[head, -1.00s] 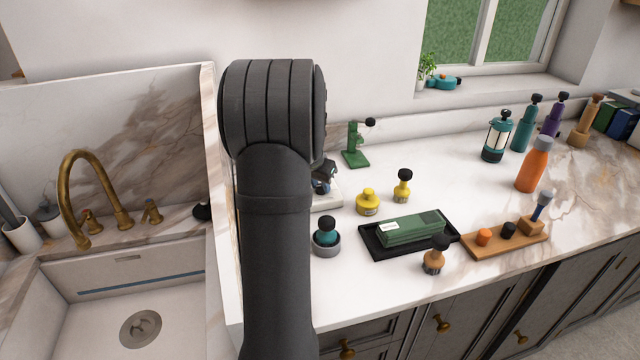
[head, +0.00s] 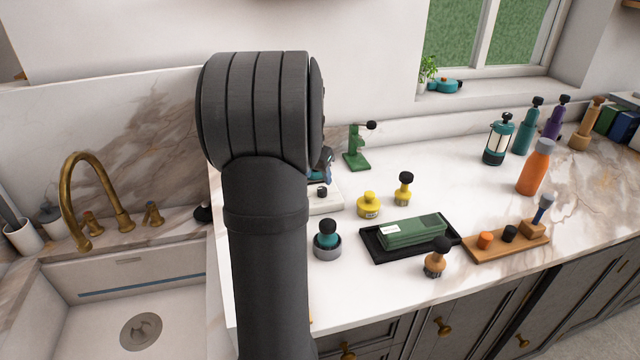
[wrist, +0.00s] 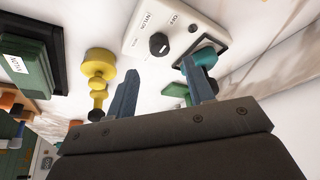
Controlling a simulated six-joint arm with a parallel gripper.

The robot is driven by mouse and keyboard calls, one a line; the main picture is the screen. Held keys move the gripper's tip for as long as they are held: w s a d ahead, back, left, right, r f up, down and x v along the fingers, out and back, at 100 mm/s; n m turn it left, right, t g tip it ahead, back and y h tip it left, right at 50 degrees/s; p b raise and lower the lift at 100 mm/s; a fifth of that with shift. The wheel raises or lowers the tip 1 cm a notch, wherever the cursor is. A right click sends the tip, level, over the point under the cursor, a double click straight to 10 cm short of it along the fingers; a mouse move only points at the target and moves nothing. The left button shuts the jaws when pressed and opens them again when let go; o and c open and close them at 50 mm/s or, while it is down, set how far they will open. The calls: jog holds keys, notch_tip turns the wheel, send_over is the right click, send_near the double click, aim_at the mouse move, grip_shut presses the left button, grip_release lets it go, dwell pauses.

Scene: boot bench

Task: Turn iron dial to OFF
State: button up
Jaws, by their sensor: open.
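In the head view the white base (head: 326,204) and dial (head: 322,191) show just right of my arm. In the wrist view the dial appears between and beyond the fingertips, with no contact visible. My arm mostly hides the gripper in the head view.
Yellow stamp-like pieces (head: 369,205) stand right of the base. A teal piece in a grey cup (head: 327,246) is in front, and a black tray (head: 372,250) holds green boxes. A green stand (head: 356,150) is behind. The sink lies left.

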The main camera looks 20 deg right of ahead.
aim_at(323, 189)
jog(key=v, duration=1.1)
jog(key=x, duration=1.7)
jog(key=shift+f, duration=0.15)
jog(key=shift+f, duration=0.1)
jog(key=shift+n, duration=0.5)
jog(key=shift+d+n+t+y, duration=0.1)
jog(key=shift+n+t+y, duration=0.3)
jog(key=shift+n, duration=0.9)
jog(key=shift+d+n+t+y, duration=0.1)
jog(key=shift+n+y, duration=0.6)
jog(key=shift+n, duration=0.6)
jog(key=shift+d+n+y, duration=0.1)
jog(key=shift+n+y, duration=0.5)
jog(key=shift+n, duration=0.85)
jog(key=shift+n+y, duration=0.6)
jog(key=shift+n, duration=0.85)
jog(key=shift+v, duration=2.6)
